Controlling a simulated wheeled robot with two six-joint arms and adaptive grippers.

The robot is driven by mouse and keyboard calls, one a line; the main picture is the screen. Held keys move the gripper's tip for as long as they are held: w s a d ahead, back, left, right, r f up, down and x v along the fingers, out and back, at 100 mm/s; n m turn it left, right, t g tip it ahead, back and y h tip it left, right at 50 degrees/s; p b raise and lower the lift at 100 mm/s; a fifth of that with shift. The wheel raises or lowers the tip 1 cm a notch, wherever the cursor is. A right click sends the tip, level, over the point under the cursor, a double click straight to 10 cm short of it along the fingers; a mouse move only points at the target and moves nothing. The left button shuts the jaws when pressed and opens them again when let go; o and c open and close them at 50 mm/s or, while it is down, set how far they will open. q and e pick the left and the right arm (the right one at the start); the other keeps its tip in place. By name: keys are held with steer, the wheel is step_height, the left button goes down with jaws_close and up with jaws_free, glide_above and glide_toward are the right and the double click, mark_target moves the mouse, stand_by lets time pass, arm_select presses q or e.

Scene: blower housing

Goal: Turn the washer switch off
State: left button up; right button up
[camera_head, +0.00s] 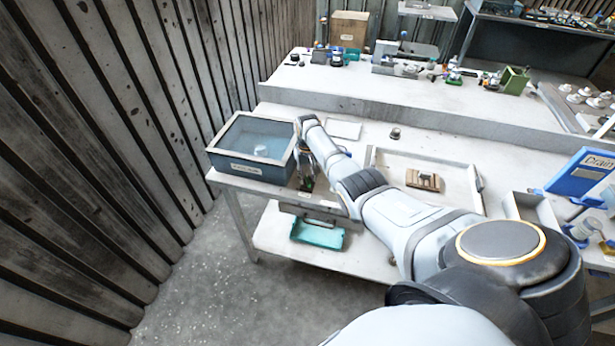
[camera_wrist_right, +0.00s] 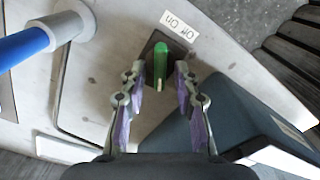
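The washer switch is a green lever (camera_wrist_right: 160,62) on a small dark plate, in the upper middle of the right wrist view. A white label (camera_wrist_right: 178,24) beside it reads "Off On", upside down in this view. I cannot tell which word the lever points to. My right gripper (camera_wrist_right: 157,78) is open and empty, with one finger on each side of the lever's near end and visible gaps between. In the head view, my right gripper (camera_head: 305,172) is at the front right corner of the blue-grey washer box (camera_head: 240,168). My left gripper is not in view.
A blue rod with a grey collar (camera_wrist_right: 62,28) stands out at the left of the right wrist view. A teal tray (camera_head: 318,235) sits below the tabletop. A shallow white tray (camera_head: 455,170) lies right of my arm. Wooden walls close off the left.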

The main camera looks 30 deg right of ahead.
mark_target(308, 178)
step_height(308, 178, up, 12)
stand_by(0.6)
stand_by(0.4)
